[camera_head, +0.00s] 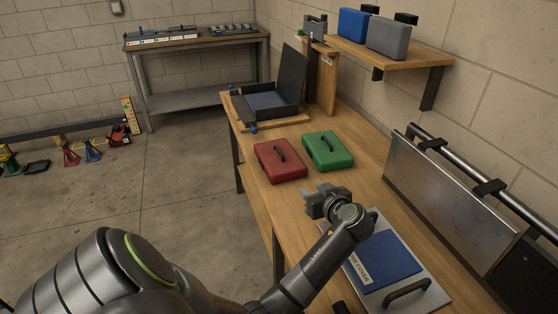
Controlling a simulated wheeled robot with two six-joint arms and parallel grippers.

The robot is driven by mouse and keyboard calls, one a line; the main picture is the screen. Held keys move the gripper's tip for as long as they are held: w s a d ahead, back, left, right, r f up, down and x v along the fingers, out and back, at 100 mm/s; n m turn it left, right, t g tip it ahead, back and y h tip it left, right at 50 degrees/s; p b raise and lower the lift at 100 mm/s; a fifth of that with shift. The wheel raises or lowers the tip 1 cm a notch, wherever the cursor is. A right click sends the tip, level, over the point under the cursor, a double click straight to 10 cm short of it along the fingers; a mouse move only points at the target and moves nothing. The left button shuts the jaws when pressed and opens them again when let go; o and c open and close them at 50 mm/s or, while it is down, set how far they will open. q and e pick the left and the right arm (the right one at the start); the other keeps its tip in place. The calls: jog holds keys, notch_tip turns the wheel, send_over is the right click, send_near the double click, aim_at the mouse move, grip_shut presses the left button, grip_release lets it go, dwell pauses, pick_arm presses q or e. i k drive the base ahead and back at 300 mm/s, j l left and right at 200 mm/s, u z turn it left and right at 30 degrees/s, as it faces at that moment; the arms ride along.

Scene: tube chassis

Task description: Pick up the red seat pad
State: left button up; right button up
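The red seat pad (276,166) lies flat on the wooden workbench, with a dark handle on its top. A green pad (335,157) of like shape lies just to its right. My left gripper (312,203) is over the bench, nearer to me than the red pad and a little to its right. It is apart from both pads and holds nothing. Its fingers appear spread. My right gripper is not in view.
A blue pad (391,261) lies on a grey plate with a dark handle (407,290), partly behind my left arm. A dark open-lidded case (270,101) stands at the bench's far end. A metal panel (447,199) leans along the right. Blue and grey cases sit on a wall shelf (416,57).

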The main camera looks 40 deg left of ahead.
aim_at(279, 162)
jog(key=i+j, duration=0.1)
jog(key=j, duration=0.35)
jog(key=i+j+z, duration=0.1)
jog(key=j, duration=0.35)
jog(key=i+j, duration=0.15)
jog(key=j, duration=0.3)
jog(key=i+j+z, duration=0.1)
jog(key=j, duration=0.35)
